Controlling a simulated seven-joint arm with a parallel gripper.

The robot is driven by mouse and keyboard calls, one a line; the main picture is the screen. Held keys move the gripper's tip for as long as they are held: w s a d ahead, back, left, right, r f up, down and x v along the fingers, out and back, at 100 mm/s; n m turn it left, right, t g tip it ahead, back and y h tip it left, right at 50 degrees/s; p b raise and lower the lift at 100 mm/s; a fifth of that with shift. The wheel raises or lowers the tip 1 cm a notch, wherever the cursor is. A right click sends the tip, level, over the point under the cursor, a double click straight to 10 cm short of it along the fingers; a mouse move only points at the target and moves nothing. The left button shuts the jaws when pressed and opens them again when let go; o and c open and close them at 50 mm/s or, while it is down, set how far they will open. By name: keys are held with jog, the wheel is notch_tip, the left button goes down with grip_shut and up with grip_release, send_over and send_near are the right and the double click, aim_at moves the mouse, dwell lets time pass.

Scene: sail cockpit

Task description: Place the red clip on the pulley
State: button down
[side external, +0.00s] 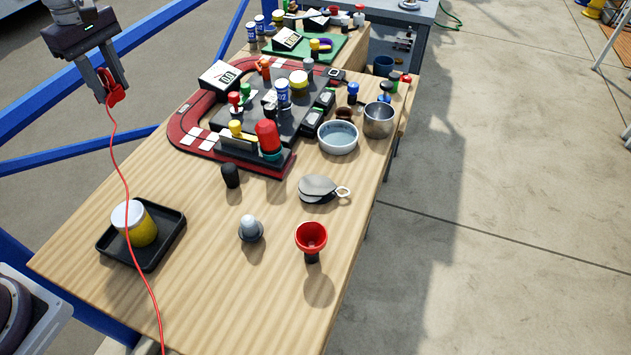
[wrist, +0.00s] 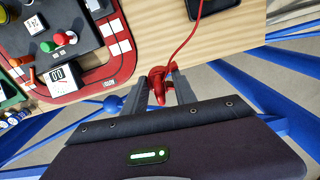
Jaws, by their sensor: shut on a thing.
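My gripper (side external: 108,94) is shut on the red clip (side external: 115,89) and holds it in the air by the table's far left edge. A thin red cable hangs from the clip and runs down across the table's near left part. In the wrist view, the clip (wrist: 158,82) sits between the fingers of my gripper (wrist: 158,92), close to the table edge, with the cable leading up over the wood. No pulley shows clearly. A flat grey piece with a ring (side external: 318,188) lies at the table's right side, but I cannot tell whether it is the pulley.
A black tray (side external: 104,244) with a yellow-white jar (side external: 134,223) stands near the cable. A red-bordered board (side external: 183,132) with knobs fills the table's middle. A red funnel-like cup (side external: 311,237), a white bowl (side external: 338,137) and a metal cup (side external: 379,120) stand right. Blue bars run beside the table.

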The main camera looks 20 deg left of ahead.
jog(key=w+d, duration=0.6)
jog(key=d, duration=0.5)
jog(key=n, duration=0.1)
send_over(304, 181)
notch_tip(304, 181, down, 15)
jog(key=shift+f, duration=0.2)
jog(key=c, duration=1)
grip_release()
jog(key=shift+f, duration=0.1)
